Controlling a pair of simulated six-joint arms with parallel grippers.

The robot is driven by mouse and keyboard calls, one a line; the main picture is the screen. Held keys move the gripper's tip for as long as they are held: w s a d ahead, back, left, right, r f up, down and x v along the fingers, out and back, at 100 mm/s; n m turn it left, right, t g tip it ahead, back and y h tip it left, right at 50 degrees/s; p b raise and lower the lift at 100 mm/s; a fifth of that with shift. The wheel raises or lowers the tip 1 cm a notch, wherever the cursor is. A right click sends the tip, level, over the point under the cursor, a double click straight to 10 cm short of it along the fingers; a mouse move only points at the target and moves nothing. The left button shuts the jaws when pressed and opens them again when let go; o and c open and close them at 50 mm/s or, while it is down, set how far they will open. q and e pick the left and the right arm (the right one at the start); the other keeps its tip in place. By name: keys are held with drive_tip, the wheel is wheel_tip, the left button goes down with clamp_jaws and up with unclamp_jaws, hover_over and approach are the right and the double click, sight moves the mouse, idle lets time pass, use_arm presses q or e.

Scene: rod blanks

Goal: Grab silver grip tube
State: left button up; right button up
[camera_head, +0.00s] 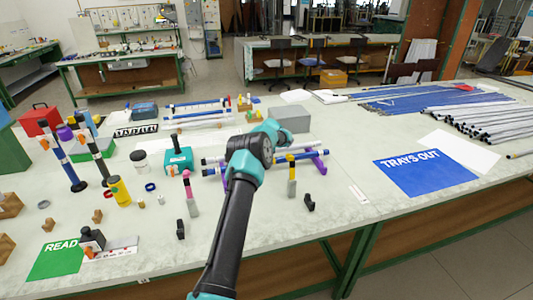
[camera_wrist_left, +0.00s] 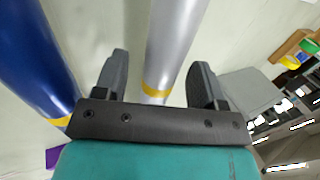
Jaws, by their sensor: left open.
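The silver tube (camera_wrist_left: 178,45), with a yellow band near its lower end, runs between the two fingers of my left gripper (camera_wrist_left: 160,64) in the left wrist view. The fingers stand apart on either side of it, with a gap visible. A blue tube (camera_wrist_left: 35,65), also yellow-banded, lies outside the left finger. In the head view my arm reaches over a purple rack (camera_head: 320,163). The silver tube (camera_head: 213,160) and the blue tube (camera_head: 297,157) lie across it, partly hidden by my wrist. My left fingers are hidden there. My right gripper is not in view.
A teal box (camera_head: 178,161) stands left of the rack, and a grey box (camera_head: 291,118) stands behind it. Upright pink-topped (camera_head: 190,190) and yellow-topped (camera_head: 292,180) handles stand in front. A blue TRAYS OUT mat (camera_head: 425,172) lies right, with rods beyond.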

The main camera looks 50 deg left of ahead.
use_arm(q)
drive_tip(key=c, duration=1)
drive_tip(key=shift+c, duration=0.2)
wheel_tip(320, 180, up, 10)
idle(0.4)
idle(0.5)
